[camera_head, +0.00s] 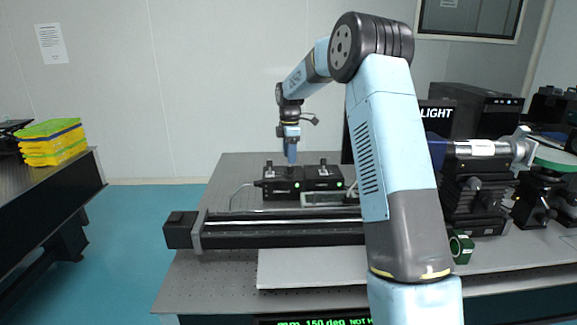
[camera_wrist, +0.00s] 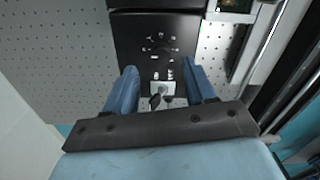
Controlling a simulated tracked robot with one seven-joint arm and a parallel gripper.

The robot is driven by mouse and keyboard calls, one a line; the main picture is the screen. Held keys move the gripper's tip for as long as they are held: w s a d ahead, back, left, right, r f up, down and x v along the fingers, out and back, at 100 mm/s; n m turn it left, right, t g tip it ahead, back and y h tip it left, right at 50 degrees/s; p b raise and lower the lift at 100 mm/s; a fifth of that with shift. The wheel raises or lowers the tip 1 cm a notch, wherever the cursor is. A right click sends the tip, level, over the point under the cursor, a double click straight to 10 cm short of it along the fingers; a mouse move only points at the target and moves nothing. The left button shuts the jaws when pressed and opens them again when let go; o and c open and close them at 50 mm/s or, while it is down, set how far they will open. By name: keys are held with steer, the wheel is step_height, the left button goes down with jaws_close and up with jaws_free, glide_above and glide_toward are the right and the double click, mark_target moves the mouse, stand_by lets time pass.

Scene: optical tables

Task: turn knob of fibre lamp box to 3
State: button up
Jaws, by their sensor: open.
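My gripper (camera_head: 291,158) points down over the left one of two small black boxes on the optical table. In the wrist view its two blue fingers (camera_wrist: 160,75) are apart, with nothing held between them. A black box face (camera_wrist: 140,22) lies below and ahead of the fingers. On it is a ring of pale marks around a dark knob (camera_wrist: 160,46), just beyond the fingertips. The digits and the knob's pointing direction are too small to read. The left black box (camera_head: 283,184) shows in the head view, its top partly hidden by the gripper.
The second black box (camera_head: 322,176) stands close on the right. A long rail stage (camera_head: 280,232) crosses the table in front of the boxes. Dark optical mounts (camera_head: 475,200) crowd the right side. The perforated table top (camera_head: 240,170) is bare left of the boxes.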

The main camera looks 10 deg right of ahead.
mark_target(290, 167)
steer(key=shift+f, duration=2.35)
steer(key=shift+c, duration=0.3)
steer(key=shift+r, duration=0.1)
steer(key=c, duration=0.9)
steer(key=shift+a, duration=0.2)
jaws_close()
steer(key=shift+d, duration=0.25)
